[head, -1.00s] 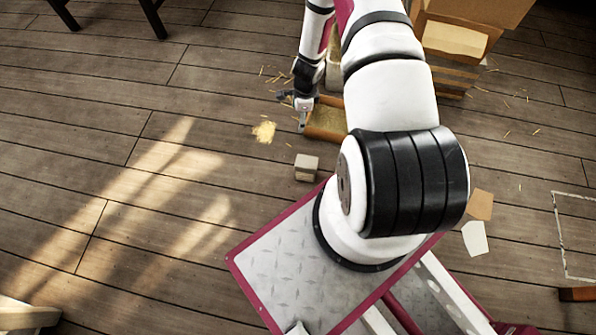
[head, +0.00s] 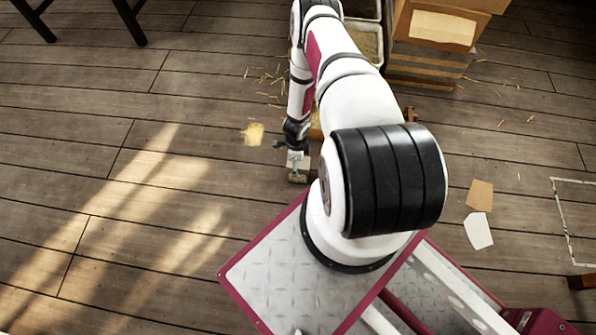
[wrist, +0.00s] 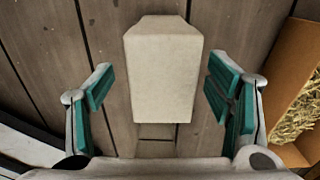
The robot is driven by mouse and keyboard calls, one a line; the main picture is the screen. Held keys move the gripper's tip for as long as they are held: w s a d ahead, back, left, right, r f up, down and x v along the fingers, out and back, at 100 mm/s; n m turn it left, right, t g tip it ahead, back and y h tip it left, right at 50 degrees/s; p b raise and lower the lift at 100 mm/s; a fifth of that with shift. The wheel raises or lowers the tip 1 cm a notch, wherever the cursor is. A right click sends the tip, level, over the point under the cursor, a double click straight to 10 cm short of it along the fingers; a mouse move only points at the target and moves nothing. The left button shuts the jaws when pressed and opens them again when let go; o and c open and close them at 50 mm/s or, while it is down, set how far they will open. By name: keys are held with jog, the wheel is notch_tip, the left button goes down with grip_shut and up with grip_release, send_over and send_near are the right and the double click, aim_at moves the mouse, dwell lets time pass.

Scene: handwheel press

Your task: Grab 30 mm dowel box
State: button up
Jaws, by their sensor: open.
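A small plain beige box (wrist: 160,75) stands on the plank floor, in the middle of the wrist view. No label can be read on it. My gripper (wrist: 160,88) is open, with one teal-padded finger on each side of the box and a gap on both sides. In the head view my gripper (head: 298,162) is right over the box (head: 298,178), close to my base, and hides part of it.
An open brown carton with straw (wrist: 290,95) stands to the right in the wrist view. Stacked cartons (head: 430,65) stand at the back. The floor to the left is clear.

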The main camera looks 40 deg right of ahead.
jog(key=shift+s+d+f+b, duration=0.15)
jog(key=shift+f+b, duration=0.6)
jog(key=shift+f, duration=0.65)
jog(key=shift+d+f+b, duration=0.15)
jog(key=shift+f+b, duration=0.55)
jog(key=shift+f, duration=0.7)
jog(key=shift+r, duration=0.1)
jog(key=c, duration=1.6)
